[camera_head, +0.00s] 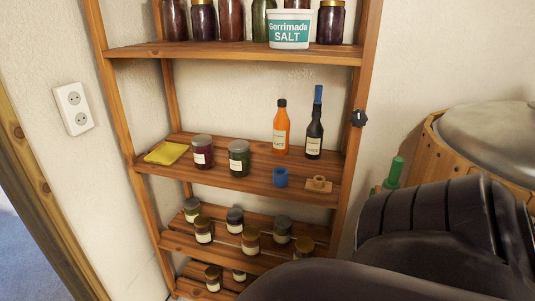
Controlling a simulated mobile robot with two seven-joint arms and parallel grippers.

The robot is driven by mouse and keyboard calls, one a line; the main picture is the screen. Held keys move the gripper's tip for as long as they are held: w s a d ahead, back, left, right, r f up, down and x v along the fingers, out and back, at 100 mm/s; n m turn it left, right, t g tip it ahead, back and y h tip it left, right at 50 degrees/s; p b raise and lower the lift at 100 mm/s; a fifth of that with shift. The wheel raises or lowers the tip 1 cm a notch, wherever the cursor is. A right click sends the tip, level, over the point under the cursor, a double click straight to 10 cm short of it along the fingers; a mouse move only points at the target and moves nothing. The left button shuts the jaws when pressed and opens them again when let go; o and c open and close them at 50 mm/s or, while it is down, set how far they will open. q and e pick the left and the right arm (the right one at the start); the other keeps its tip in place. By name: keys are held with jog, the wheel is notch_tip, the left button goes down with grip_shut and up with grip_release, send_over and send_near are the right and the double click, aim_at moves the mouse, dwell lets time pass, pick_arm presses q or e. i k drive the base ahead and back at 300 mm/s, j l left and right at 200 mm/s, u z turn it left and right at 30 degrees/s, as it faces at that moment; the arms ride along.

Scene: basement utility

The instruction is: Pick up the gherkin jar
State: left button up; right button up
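Another green jar (262,20) is partly hidden on the upper shelf behind the salt tub. Neither of my grippers shows in the head view.
The middle shelf (232,184) also holds a yellow cloth (166,152), an orange bottle (281,128), a dark bottle (315,127) and a small wooden piece (318,184). The salt tub (289,29) is above. Several small jars fill the lower shelves. A wooden barrel (433,150) stands right.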

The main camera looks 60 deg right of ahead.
aim_at(239, 152)
jog(key=z, duration=1.75)
jog(key=i+j+z, duration=0.3)
jog(key=i+j, duration=0.1)
jog(key=j, duration=0.1)
